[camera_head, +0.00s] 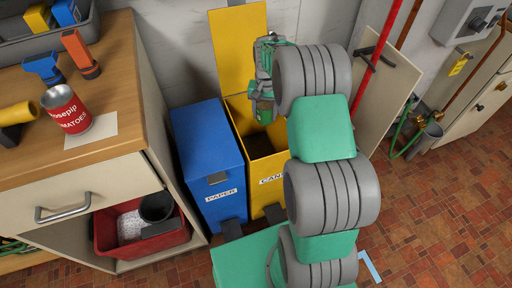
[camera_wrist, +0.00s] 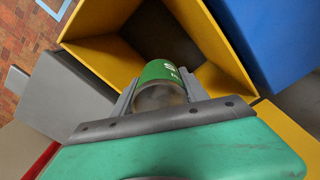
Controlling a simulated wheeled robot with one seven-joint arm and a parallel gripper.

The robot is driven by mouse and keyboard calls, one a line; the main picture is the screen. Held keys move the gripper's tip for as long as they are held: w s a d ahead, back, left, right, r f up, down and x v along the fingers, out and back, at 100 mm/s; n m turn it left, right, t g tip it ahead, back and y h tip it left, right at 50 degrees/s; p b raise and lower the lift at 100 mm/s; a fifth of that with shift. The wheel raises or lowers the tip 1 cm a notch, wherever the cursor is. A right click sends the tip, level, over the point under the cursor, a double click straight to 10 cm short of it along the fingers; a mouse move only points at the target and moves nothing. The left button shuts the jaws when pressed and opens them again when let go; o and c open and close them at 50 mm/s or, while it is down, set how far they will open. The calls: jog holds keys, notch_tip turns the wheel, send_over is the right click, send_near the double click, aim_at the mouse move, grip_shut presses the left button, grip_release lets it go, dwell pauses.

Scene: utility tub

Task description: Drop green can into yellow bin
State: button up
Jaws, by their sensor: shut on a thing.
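The yellow bin (camera_head: 242,121) stands on the floor with its lid raised against the wall. Its label is partly hidden by my arm. In the wrist view the yellow bin (camera_wrist: 104,59) shows its open, dark inside. My gripper (camera_head: 264,101) is over the bin's opening in the head view. In the wrist view my gripper (camera_wrist: 158,90) is shut on the green can (camera_wrist: 161,71), with one finger on each side. The can's open grey end faces the camera. The green can (camera_head: 265,114) is small and partly hidden in the head view.
A closed blue bin (camera_head: 208,160) labelled PAPER stands left of the yellow bin. A wooden counter (camera_head: 112,62) at left holds a red tomato can (camera_head: 68,110) and tools. A red pipe (camera_head: 374,65) and a leaning board (camera_head: 385,90) are at right.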

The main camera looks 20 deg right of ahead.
aim_at(265, 103)
notch_tip(265, 103, down, 4)
jog(key=shift+r+b, duration=0.1)
jog(key=shift+b, duration=0.95)
jog(key=o, duration=1.4)
jog(key=shift+o, duration=0.2)
notch_tip(265, 103, up, 8)
jog(key=shift+f+p, duration=0.1)
jog(key=shift+p, duration=0.8)
